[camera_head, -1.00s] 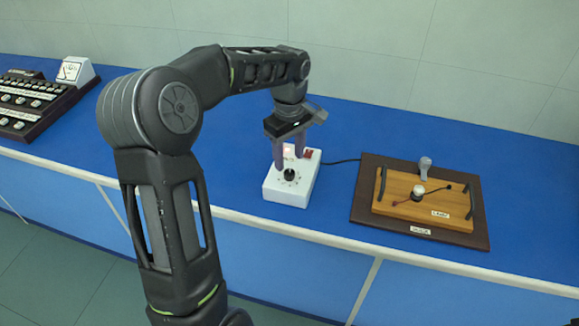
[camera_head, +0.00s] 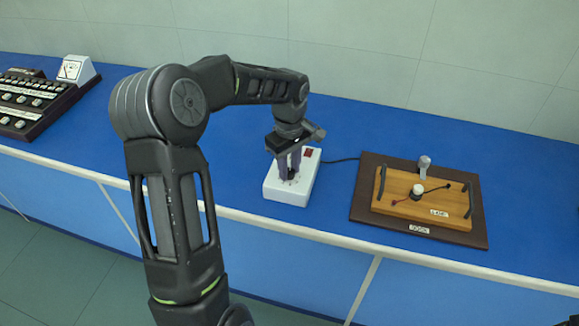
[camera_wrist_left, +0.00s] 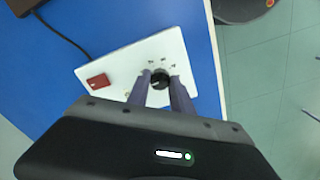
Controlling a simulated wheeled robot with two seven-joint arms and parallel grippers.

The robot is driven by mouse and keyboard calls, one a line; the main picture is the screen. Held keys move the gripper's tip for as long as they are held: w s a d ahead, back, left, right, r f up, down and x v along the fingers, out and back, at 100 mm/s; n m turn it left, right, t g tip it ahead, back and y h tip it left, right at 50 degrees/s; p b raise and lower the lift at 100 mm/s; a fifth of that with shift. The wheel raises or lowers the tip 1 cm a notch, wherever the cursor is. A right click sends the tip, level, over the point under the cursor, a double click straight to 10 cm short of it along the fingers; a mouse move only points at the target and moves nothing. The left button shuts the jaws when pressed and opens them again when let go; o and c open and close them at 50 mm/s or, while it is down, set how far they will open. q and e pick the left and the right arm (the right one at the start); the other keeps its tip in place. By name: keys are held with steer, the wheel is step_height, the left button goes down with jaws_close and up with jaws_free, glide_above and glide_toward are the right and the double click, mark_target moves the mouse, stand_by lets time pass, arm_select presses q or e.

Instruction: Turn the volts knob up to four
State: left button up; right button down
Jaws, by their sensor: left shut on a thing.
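The volts knob (camera_wrist_left: 159,80) is a black round knob on the top of a white box (camera_wrist_left: 112,66). In the head view the white box (camera_head: 286,193) stands on the blue bench, and the knob is mostly hidden by my fingers. My left gripper (camera_head: 290,173) reaches down over the box with its purple fingers on either side of the knob. In the left wrist view my left gripper (camera_wrist_left: 160,88) is shut on the knob. Small marks surround the knob, too small to read.
A red switch (camera_head: 308,153) sits on the box, and a black cable (camera_head: 340,160) runs right from it. A brown board (camera_head: 365,205) with a wooden lamp block (camera_head: 400,200) is to the right. A dark control panel (camera_head: 35,105) and a white meter (camera_head: 76,68) stand at far left.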

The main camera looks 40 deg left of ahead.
arm_select(q)
jaws_close()
